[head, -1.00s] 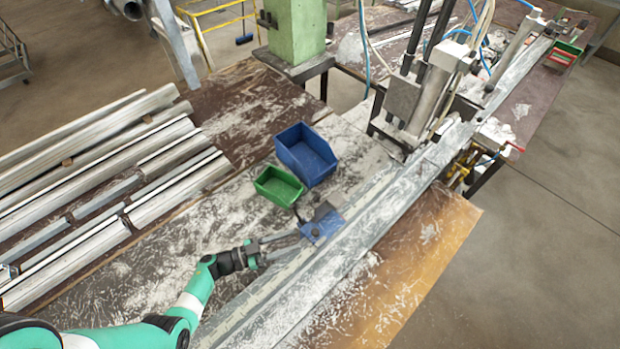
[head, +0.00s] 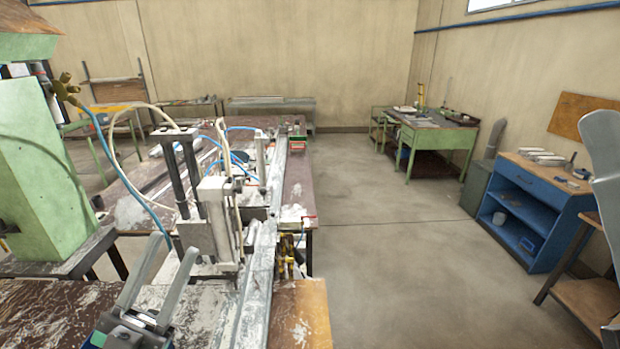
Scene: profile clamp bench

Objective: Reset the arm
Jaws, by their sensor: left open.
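My left gripper (head: 174,248) is at the bottom left of the head view, with its two grey fingers pointing up and apart. It is open, with nothing seen between the fingers. It is left of the long metal profile (head: 256,285) that runs away along the bench. The clamp unit (head: 213,220), with its upright cylinders, stands beyond the gripper and a little to its right. I cannot tell how far apart they are. My right gripper is not in view.
A green column (head: 40,175) stands at the left. The bench's wooden edge (head: 303,315) ends right of the profile, with open floor (head: 400,270) beyond. A blue shelf cabinet (head: 535,210) and a green table (head: 435,140) stand at the right.

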